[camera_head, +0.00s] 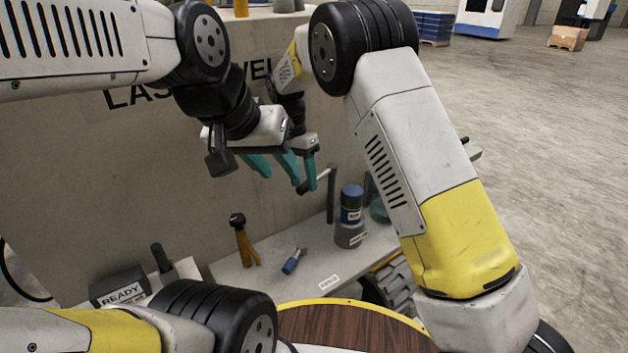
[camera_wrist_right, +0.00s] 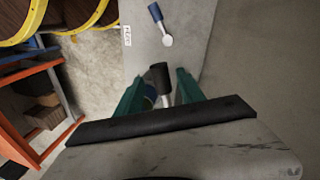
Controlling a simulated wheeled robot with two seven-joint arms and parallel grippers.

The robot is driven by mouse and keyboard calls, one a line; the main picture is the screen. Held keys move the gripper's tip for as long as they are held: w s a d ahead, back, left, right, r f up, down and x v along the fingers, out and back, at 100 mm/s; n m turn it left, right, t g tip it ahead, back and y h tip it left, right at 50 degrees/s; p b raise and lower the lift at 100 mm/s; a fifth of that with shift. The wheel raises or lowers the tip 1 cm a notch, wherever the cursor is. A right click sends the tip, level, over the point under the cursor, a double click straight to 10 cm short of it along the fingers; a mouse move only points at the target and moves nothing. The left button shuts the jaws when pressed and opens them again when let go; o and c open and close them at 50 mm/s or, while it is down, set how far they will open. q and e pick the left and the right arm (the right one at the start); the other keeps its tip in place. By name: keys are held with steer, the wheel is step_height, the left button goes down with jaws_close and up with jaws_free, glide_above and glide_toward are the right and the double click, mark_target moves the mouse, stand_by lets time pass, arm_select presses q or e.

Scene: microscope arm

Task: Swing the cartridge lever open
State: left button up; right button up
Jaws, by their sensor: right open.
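The cartridge lever (camera_head: 320,179) is a thin pale rod with a dark grip, reaching left from the top of a dark upright post. My right gripper (camera_head: 302,181) is open at the lever's grip. In the right wrist view the black grip (camera_wrist_right: 160,74) and its rod show between the two teal fingers (camera_wrist_right: 158,92); I cannot tell if either finger touches it. A blue-topped cylinder (camera_head: 351,200), probably the cartridge, stands in a grey holder beside the post. My left gripper (camera_head: 262,166) hangs just left of the right one, partly overlapped, its opening unclear.
On the grey bench (camera_head: 228,272) are a yellow tool with a dark top (camera_head: 243,240), a small blue-handled item (camera_head: 293,261) and a box marked READY (camera_head: 120,287). A wall panel (camera_head: 110,150) rises behind. A round wooden top (camera_head: 350,328) is in front.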

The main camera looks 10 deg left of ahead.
step_height(320, 180, up, 3)
steer(key=shift+f, duration=0.1)
steer(key=s+d+r, duration=0.1)
steer(key=s+d, duration=0.3)
steer(key=s, duration=1.1)
steer(key=shift+s+r, duration=0.15)
steer(key=shift+s, duration=0.1)
